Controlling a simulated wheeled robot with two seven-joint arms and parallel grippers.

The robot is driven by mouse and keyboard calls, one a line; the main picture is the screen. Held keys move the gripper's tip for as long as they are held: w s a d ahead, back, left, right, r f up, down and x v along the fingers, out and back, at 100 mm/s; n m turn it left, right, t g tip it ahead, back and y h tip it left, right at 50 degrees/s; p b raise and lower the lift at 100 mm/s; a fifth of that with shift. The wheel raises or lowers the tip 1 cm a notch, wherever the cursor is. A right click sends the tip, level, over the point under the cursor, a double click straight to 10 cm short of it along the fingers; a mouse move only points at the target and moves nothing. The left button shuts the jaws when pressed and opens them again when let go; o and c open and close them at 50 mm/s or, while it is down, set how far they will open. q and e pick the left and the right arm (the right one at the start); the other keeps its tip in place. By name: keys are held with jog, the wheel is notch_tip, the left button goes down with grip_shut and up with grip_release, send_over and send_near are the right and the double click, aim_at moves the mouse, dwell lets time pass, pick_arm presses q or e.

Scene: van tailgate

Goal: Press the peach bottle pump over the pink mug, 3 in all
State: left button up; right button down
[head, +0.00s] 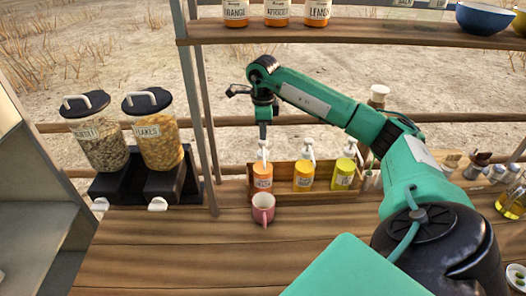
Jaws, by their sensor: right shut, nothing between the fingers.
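The peach bottle (262,178) is the leftmost of three pump bottles in a wooden rack (320,196). It is orange with a white pump head on top. The pink mug (263,208) stands upright on the counter just in front of the peach bottle, under its pump. My right gripper (263,136) points down directly above the peach bottle's pump, shut and empty. Its fingertips are at or just above the pump head; I cannot tell whether they touch. My left gripper is out of view.
A yellow bottle (303,178) and a green-yellow bottle (343,175) stand to the right in the rack. Two dispensers (154,135) stand at the left. A shelf (350,31) with jars and a blue bowl (484,18) spans above. The counter front (190,250) is clear.

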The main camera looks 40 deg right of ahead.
jog(key=shift+f+b, duration=0.75)
jog(key=shift+f, duration=0.6)
jog(key=shift+r, duration=0.15)
jog(key=shift+r+p, duration=0.95)
jog(key=shift+r, duration=0.45)
jog(key=shift+f, duration=0.15)
jog(key=shift+f+b, duration=0.95)
jog(key=shift+f, duration=0.4)
jog(key=shift+r+p, duration=0.9)
jog(key=shift+r, duration=0.6)
jog(key=shift+r, duration=0.1)
